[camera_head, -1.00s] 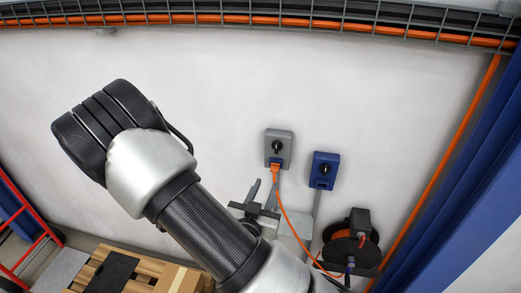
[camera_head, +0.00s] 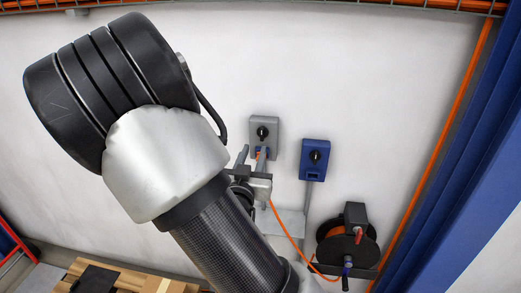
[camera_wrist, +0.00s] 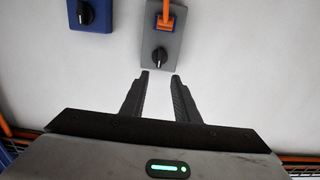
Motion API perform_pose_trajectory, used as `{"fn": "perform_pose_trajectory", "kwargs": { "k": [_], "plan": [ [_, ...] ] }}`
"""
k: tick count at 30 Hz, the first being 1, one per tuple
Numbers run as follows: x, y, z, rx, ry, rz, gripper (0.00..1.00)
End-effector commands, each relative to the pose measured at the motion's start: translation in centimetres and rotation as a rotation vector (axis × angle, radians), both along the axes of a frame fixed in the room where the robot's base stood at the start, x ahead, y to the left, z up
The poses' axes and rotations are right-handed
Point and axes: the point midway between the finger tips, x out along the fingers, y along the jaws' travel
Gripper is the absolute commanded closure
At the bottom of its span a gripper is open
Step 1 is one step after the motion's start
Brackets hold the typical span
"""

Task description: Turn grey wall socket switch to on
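The grey wall socket (camera_head: 273,127) is on the white wall, left of the blue one in the head view. Its black rotary switch (camera_head: 262,132) is on its upper part, and an orange plug (camera_head: 258,155) sits in its lower part. In the wrist view, the picture is upside down: the grey socket (camera_wrist: 172,42) shows its switch (camera_wrist: 159,54) just beyond and between my fingertips. My gripper (camera_wrist: 160,76) is open and empty, with its two fingers apart. In the head view, my gripper (camera_head: 252,158) is just below the switch and overlaps the socket's lower part.
A blue wall socket (camera_head: 315,160) with a black switch is to the right; it also shows in the wrist view (camera_wrist: 91,14). An orange cable (camera_head: 285,232) hangs from the grey socket towards a cable reel (camera_head: 346,240). A pallet (camera_head: 150,283) stands low on the left.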

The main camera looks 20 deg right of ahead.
Motion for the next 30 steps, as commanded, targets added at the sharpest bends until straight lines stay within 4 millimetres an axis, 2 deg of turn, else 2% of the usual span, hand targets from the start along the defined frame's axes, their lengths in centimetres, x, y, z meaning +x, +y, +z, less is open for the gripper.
{"fn": "perform_pose_trajectory", "kwargs": {
  "k": [1,7,9,15,21,30],
  "plan": [
    [0.2,-0.2,-0.7,0.005,-0.005,0.000,0.72],
    [0.9,-1.0,-0.5,0.005,-0.002,0.002,0.72],
    [2.2,-1.9,0.0,-0.002,0.001,-0.001,0.72],
    [5.1,-3.9,0.0,-0.002,0.002,0.000,0.72],
    [7.3,-5.3,0.0,-0.001,0.003,0.001,0.72],
    [8.0,-5.7,0.0,0.001,0.003,0.002,0.72]
  ]
}}
